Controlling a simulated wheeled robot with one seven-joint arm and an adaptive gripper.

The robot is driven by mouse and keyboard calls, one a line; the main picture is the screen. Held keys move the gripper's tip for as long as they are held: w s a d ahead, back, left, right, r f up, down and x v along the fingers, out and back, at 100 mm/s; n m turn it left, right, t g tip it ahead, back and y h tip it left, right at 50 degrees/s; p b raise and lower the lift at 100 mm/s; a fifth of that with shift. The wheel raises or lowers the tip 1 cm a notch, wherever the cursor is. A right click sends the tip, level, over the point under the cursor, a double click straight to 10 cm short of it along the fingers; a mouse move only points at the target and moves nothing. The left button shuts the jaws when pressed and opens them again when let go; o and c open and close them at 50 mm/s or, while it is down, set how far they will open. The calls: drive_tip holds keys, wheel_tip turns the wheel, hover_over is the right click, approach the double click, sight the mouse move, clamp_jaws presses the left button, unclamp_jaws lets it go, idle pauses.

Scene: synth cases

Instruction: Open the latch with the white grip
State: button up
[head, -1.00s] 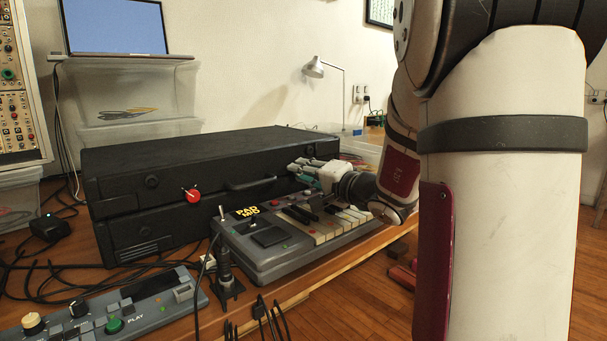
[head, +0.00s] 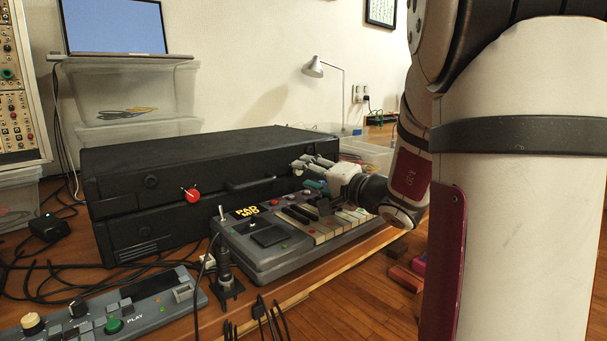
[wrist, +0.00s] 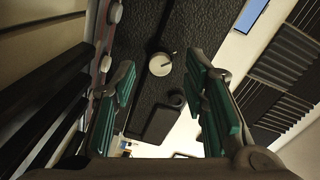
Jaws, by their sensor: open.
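The black case (head: 130,165) stands on the wooden table behind the keyboard. A latch with a red grip (head: 192,195) sits on its front, left of the black carrying handle (head: 250,184). In the wrist view, a round white grip (wrist: 160,64) shows against the dark textured case face (wrist: 150,28). My gripper (wrist: 162,72) is open and empty, its teal-padded fingers on either side of the white grip in that picture. I cannot tell how far the grip is from the fingertips. In the head view, my gripper (head: 308,166) is at the case's right front and hides the white grip.
A grey keyboard with pads (head: 285,248) lies just below my gripper, in front of the case. A grey control box (head: 110,312) with cables is at the front left. A laptop (head: 115,28) on clear bins stands behind.

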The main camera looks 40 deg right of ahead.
drive_tip(key=s, duration=0.9)
drive_tip(key=shift+s+d+r, duration=0.15)
drive_tip(key=shift+s, duration=0.2)
